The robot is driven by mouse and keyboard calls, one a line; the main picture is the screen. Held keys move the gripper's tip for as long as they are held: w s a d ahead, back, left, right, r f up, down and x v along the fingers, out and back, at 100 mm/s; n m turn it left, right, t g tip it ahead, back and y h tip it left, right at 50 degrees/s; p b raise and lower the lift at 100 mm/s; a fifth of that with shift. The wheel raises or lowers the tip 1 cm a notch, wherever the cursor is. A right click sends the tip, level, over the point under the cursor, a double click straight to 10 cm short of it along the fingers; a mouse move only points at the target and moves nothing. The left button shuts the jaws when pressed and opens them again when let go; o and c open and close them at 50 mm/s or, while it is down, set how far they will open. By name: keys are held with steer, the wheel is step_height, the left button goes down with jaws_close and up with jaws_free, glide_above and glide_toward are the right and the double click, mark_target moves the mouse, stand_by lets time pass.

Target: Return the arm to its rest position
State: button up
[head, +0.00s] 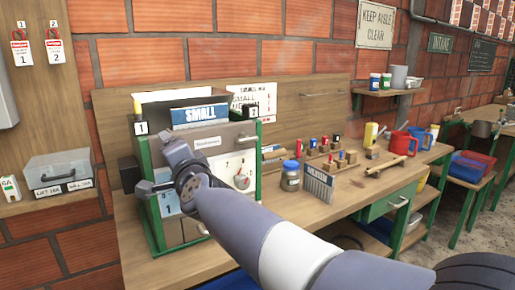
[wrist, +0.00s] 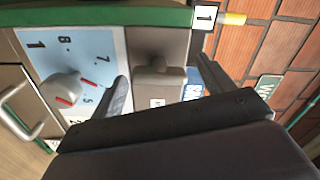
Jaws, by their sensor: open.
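My gripper (head: 170,165) is in front of the left part of a green-framed cabinet (head: 152,222), with my arm reaching in from the lower right. In the wrist view my gripper (wrist: 162,72) has its two dark fingers apart. A small grey lever or handle (wrist: 155,78) on the cabinet front shows between the fingers; I cannot tell whether they touch it. In the head view my gripper hides much of this panel (head: 168,204).
A second knob (head: 242,181) is on the cabinet's right part.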

steer(key=n+p, duration=0.4)
steer(key=n, duration=0.9)
steer(key=shift+n+p, duration=0.3)
steer(key=shift+f, duration=0.1)
